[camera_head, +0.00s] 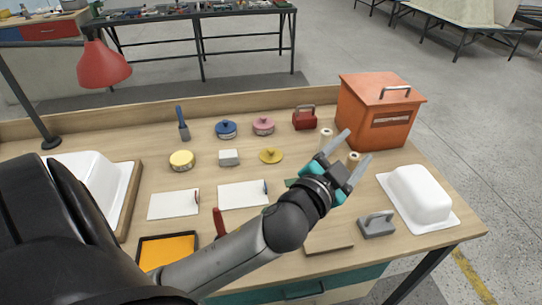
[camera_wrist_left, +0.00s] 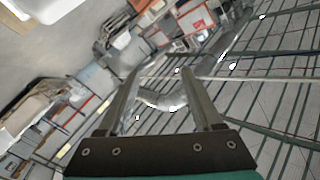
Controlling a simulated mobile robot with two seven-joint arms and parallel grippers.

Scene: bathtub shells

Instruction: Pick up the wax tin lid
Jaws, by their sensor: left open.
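A yellow lid with a knob (camera_head: 271,156), which looks like the wax tin lid, lies flat on the bench left of my left gripper in the head view. A round yellow tin (camera_head: 181,161) with a pale top stands further left, apart from the lid. My left gripper (camera_head: 357,145) is open with nothing between its fingers, raised over the right part of the bench and pointing up and right. In the left wrist view its two fingers (camera_wrist_left: 160,75) are spread and the lid is not seen. My right gripper is not in view.
A blue lidded tin (camera_head: 227,130), a pink lidded tin (camera_head: 263,126) and a grey block (camera_head: 229,158) surround the lid. Cream-topped spools (camera_head: 326,134) stand by my gripper. An orange box (camera_head: 378,115) and a white tub shell (camera_head: 419,192) occupy the right side.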

